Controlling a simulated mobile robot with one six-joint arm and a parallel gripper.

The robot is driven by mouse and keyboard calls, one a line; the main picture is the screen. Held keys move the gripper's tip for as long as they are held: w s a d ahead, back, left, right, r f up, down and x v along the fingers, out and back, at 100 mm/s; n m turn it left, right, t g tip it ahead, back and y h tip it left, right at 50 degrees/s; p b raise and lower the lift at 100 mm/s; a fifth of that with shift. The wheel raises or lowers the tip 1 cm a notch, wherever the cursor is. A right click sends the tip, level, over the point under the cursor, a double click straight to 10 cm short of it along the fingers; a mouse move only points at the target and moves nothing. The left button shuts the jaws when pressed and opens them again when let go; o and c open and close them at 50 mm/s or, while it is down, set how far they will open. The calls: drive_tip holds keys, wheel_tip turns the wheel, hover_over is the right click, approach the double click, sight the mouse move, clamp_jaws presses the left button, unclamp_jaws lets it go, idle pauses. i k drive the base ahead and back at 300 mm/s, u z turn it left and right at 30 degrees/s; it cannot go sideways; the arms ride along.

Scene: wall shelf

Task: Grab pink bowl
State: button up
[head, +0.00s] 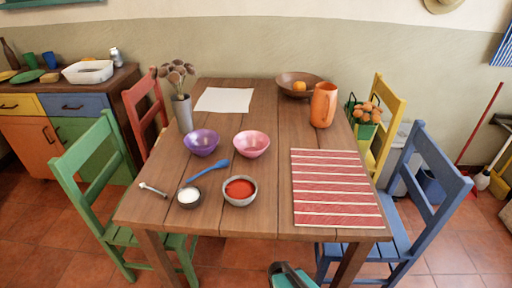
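The pink bowl (251,145) stands upright on the wooden table (260,220), a little left of the table's middle. It looks empty. A purple bowl (201,143) stands just to its left, apart from it. Part of my arm or gripper (290,277) shows at the bottom edge, below the table's near edge and well away from the bowl. Its fingertips cannot be made out, so I cannot tell whether it is open or shut.
A blue spoon (208,171), a bowl of red food (240,190) and a small bowl of white stuff (188,196) lie nearer. A vase (184,113), an orange jug (324,105) and a striped mat (335,188) surround the bowl. Chairs flank the table.

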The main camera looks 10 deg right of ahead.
sight(251, 144)
drive_tip(key=k, duration=1.3)
drive_tip(key=u, duration=0.3)
drive_tip(key=i, duration=0.45)
drive_tip(key=u, duration=0.7)
drive_tip(key=i, duration=0.55)
drive_tip(key=u, duration=0.55)
drive_tip(key=i, duration=0.9)
drive_tip(key=u, duration=0.1)
